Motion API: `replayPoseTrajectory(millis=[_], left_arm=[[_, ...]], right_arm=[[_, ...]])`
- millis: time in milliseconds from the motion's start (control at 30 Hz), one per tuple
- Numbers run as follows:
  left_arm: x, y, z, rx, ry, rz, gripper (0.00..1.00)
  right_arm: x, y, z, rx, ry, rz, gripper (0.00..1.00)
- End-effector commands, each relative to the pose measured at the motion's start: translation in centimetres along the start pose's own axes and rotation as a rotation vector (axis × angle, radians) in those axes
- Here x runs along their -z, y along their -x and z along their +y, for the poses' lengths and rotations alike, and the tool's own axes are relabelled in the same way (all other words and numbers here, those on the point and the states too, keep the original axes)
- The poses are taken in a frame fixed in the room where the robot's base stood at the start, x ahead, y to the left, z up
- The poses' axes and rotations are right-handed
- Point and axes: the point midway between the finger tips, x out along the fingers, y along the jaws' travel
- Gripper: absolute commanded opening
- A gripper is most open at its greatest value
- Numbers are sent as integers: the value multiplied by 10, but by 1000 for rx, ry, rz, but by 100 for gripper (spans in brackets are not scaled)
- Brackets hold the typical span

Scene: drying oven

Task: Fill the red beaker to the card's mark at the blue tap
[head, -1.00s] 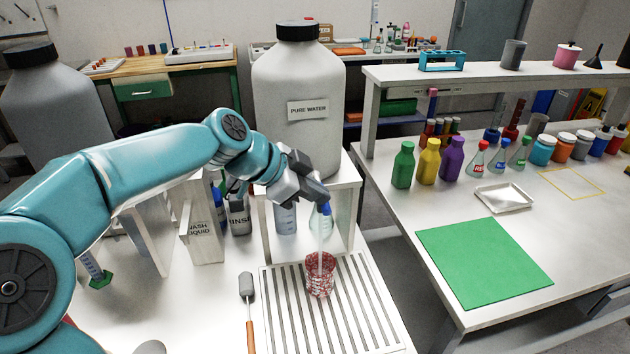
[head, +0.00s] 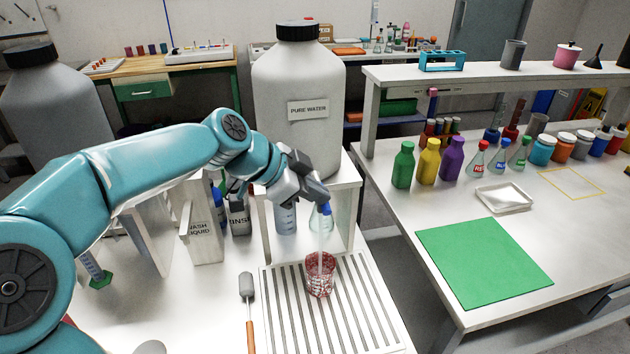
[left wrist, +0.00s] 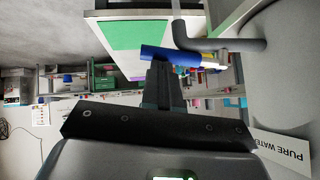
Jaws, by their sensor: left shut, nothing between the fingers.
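The red beaker (head: 320,283) stands upright on the slatted drain rack, below the tap. A pale stream of water (head: 321,243) runs down into it. The level inside is hard to read through the red pattern. The blue tap (head: 326,209) is at the front of the large bottle labelled PURE WATER (head: 298,120); its blue part also shows in the left wrist view (left wrist: 172,56). My left gripper (head: 318,196) is shut with nothing held, its fingertips (left wrist: 160,72) at the blue part. The card with the mark is not clearly visible. My right gripper is not in view.
The slatted rack (head: 374,318) has free room around the beaker. A green mat (head: 484,266) lies clear on the right bench.

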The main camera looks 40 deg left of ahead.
Motion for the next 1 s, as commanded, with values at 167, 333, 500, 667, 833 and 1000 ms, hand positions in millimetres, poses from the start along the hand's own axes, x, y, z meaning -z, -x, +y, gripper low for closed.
replayPoseTrajectory(millis=[167, 333, 500, 667, 833, 1000], left_arm=[[0, 0, 0, -1, 0, 0, 0], [0, 0, 0, -1, 0, 0, 0], [0, 0, 0, -1, 0, 0, 0], [0, 0, 0, -1, 0, 0, 0], [5, 5, -2, 0, 0, 0, 0], [11, 10, -3, 0, 0, 0, 0]], right_arm=[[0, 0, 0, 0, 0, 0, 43], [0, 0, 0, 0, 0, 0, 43], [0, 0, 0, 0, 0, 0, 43], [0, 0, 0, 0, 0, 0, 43], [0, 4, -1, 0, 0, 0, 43], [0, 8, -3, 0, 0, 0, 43]])
